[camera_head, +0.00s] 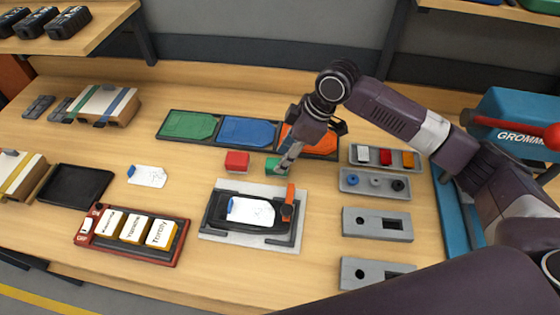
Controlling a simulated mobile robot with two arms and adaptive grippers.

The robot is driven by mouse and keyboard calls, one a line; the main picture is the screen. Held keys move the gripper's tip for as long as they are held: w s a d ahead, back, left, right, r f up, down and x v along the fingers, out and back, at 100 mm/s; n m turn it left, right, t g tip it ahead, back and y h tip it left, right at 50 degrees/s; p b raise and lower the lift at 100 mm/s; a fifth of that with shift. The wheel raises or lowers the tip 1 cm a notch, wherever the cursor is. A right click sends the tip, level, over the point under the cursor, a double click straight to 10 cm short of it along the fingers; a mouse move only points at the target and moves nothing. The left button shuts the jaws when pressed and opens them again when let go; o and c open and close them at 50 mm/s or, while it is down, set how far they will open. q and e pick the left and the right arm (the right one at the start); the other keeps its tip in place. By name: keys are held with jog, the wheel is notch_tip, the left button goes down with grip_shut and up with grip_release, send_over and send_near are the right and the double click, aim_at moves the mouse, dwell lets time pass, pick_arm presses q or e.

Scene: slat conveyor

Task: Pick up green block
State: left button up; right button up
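The green block (271,165) lies on the wooden table, just right of a red block (237,162). My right gripper (284,164) reaches down from above, its fingertips at the right side of the green block and covering part of it. I cannot tell whether the fingers are around the block or only beside it, nor how far apart they are. My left gripper is not in view.
A grey fixture (228,238) with a dark holder and white card lies in front. Green (188,125), blue (247,131) and orange (318,143) trays lie behind. Grey slotted plates (352,223) stand right. A red-framed tray (165,255) is front left. Bare table lies left of the red block.

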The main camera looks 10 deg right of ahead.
aim_at(276, 162)
jog(key=shift+a+f, duration=0.3)
jog(key=shift+f, duration=0.1)
jog(key=x, duration=0.1)
jog(key=p+x, duration=0.2)
jog(key=shift+w+d+f, duration=0.2)
jog(key=shift+w+f, duration=0.1)
jog(key=shift+f, duration=0.15)
jog(key=shift+w+a+f, duration=0.1)
jog(key=shift+f, duration=0.25)
jog(key=shift+a+f, duration=0.1)
jog(key=c, duration=0.9)
jog(key=shift+r, duration=0.5)
notch_tip(276, 162, up, 19)
jog(key=b, duration=0.3)
jog(key=shift+b, duration=0.4)
